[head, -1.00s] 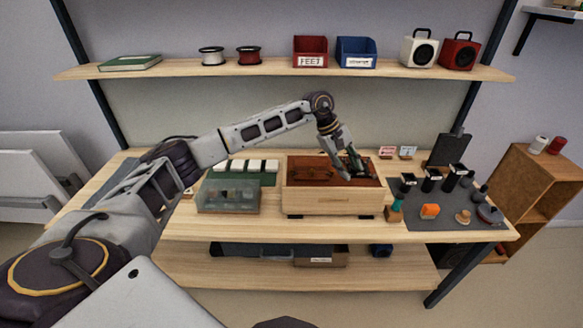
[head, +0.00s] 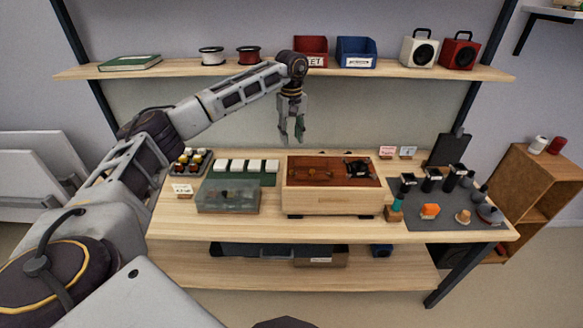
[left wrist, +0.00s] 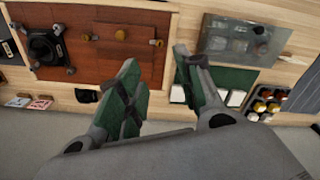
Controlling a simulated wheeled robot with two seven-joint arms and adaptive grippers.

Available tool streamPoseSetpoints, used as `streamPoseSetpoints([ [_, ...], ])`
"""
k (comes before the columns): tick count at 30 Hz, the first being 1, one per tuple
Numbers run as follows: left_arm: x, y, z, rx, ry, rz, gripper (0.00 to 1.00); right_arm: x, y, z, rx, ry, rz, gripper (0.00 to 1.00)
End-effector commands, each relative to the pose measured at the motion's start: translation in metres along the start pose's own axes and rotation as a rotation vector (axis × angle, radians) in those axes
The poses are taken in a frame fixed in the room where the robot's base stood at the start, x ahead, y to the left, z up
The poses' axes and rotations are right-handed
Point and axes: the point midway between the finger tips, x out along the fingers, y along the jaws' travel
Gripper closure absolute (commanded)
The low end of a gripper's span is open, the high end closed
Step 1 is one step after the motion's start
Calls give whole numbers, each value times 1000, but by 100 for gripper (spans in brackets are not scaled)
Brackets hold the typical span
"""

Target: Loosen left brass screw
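The wooden speaker box (head: 330,201) stands mid-bench with a red-brown top panel (head: 300,163). A black speaker driver (head: 357,168) is set in the panel's right half. In the left wrist view, which shows the box turned around, the driver (left wrist: 45,46) is at left. A thin bar lies on the panel (left wrist: 115,67), with small brass-coloured fittings; one brass screw head (left wrist: 157,42) is near the panel's right edge there. My left gripper (head: 291,138) hangs above and behind the box's left part, open and empty; its fingers (left wrist: 156,62) are apart. My right gripper is not in view.
A clear-lidded case (head: 228,197), a green mat with white blocks (head: 248,166) and a tray of small parts (head: 190,162) lie left. A grey mat (head: 450,221) with tools lies right. The upper shelf (head: 180,71) runs above the bench.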

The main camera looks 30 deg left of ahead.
Motion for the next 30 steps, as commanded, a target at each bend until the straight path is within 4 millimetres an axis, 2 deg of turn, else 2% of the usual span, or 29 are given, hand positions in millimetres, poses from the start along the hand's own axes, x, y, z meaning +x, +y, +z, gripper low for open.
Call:
streamPoseSetpoints([
  [5, 5, 0, 0, 0, -1, 0, 64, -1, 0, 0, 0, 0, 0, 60],
  [11, 21, 0, 0, -1, -1, -1, 64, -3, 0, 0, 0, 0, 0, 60],
  [30, 103, 0, 1, -1, -2, -1, 64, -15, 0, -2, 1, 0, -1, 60],
])
